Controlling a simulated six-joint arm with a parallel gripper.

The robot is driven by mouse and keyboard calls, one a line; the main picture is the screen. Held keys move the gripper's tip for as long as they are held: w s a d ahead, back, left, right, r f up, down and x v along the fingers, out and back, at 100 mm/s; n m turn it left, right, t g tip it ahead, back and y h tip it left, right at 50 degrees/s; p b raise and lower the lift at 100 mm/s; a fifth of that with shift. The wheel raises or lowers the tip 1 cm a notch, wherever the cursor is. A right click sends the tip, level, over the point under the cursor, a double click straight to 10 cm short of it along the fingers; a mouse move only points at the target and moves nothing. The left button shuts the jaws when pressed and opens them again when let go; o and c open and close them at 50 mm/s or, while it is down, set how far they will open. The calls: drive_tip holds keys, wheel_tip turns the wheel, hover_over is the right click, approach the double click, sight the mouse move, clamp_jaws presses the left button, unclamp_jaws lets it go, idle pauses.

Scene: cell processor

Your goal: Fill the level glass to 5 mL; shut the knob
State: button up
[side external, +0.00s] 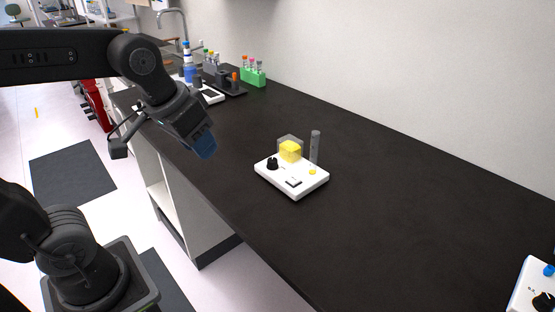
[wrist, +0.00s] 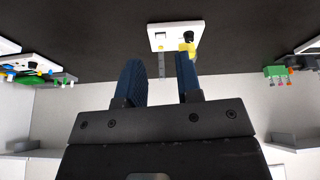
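The cell processor is a small white base (side external: 293,186) on the dark bench. It carries a clear box with yellow liquid (side external: 290,151), a black knob (side external: 272,163) and an upright grey level glass (side external: 315,147). No yellow column is discernible in the glass; its markings are too small to read. My gripper (side external: 205,146) is above the bench's front edge, left of the base and apart from it. In the wrist view its blue fingers (wrist: 158,66) are spread, holding nothing; the white base (wrist: 177,27) and knob (wrist: 189,36) lie beyond them.
A small dark display (side external: 294,182) and a yellow spot (side external: 312,171) are on the base. A green tube rack (side external: 253,76) and bottles stand at the far left by the sink. Another white device (side external: 533,287) is at the lower right. The bench around the base is clear.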

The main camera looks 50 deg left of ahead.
drive_tip(key=shift+o, duration=0.7)
drive_tip(key=w+a+n+g, duration=0.2)
drive_tip(key=w+a, duration=0.1)
drive_tip(key=w, duration=1)
drive_tip(key=shift+a+r+n, duration=0.25)
drive_tip(key=shift+r+n, duration=0.15)
drive_tip(key=shift+r, duration=0.05)
drive_tip(key=n+g, duration=0.3)
hover_over(272, 159)
wheel_tip(272, 159, down, 6)
wheel_tip(272, 159, down, 14)
drive_tip(key=shift+d+r, duration=0.1)
drive_tip(key=shift+r, duration=0.1)
drive_tip(key=c, duration=0.6)
drive_tip(key=m, duration=0.5)
drive_tip(key=shift+r, duration=0.1)
drive_tip(key=o, duration=0.6)
